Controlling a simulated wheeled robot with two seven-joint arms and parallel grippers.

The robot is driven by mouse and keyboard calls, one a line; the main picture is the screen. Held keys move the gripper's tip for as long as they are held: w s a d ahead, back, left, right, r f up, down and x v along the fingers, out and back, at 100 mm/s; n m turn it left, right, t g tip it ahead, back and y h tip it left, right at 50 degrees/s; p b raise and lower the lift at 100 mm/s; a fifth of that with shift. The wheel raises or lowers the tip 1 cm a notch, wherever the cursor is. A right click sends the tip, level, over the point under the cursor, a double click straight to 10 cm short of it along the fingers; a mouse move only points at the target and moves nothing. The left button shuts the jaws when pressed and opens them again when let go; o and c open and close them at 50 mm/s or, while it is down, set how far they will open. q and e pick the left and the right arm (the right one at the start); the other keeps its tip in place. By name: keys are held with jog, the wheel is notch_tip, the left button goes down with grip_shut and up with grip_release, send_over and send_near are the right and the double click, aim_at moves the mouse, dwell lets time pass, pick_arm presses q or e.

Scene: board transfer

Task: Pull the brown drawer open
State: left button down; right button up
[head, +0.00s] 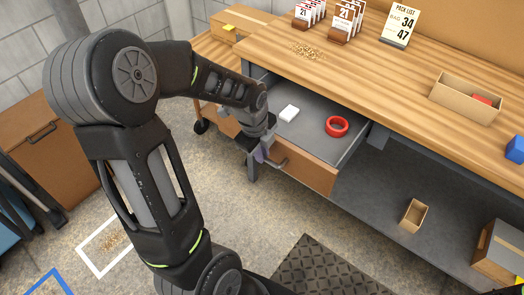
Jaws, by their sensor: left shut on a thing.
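The brown drawer (312,175) stands pulled out from under the wooden workbench, and its grey inside shows. A red ring-shaped roll (337,126) and a small white block (289,113) lie in it. My left arm reaches in from the left, and my left gripper (262,155) is at the drawer's front near its left end. The gripper is shut on the dark drawer handle (277,163), which is partly hidden by the gripper. My right gripper is not in view.
The workbench top (400,95) holds number cards (347,20), a pack list sign (401,24) and an open cardboard box (465,98). A small open box (413,215) sits on the lower shelf. A dark mat (325,270) lies on the floor before the drawer.

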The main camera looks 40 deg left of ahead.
pick_arm(q)
jog(key=c, duration=1.7)
grip_release()
jog(key=r, duration=0.2)
jog(key=s+r, duration=0.1)
jog(key=r, duration=0.4)
jog(key=shift+s+r, duration=0.2)
jog(key=shift+r, duration=0.15)
